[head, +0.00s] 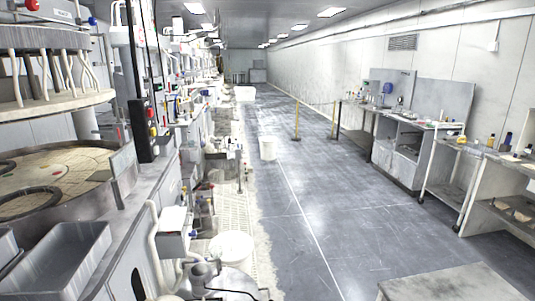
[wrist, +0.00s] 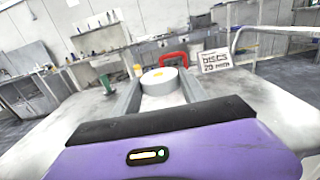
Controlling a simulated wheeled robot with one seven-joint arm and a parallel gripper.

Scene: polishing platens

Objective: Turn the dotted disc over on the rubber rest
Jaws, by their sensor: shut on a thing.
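In the wrist view, the two grey fingers of my gripper (wrist: 159,82) reach forward from its purple body over a pale table (wrist: 255,105). A thick, pale round disc (wrist: 161,87) is between the fingertips, and the gripper is shut on it. I cannot make out the rubber rest. Neither the gripper nor the disc shows in the head view.
Behind the disc are a red handle-shaped thing (wrist: 174,59) and a small sign reading "DISCS" (wrist: 214,60). In the head view, polishing machinery (head: 60,180) lines the left; the floor (head: 320,210) is mostly clear.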

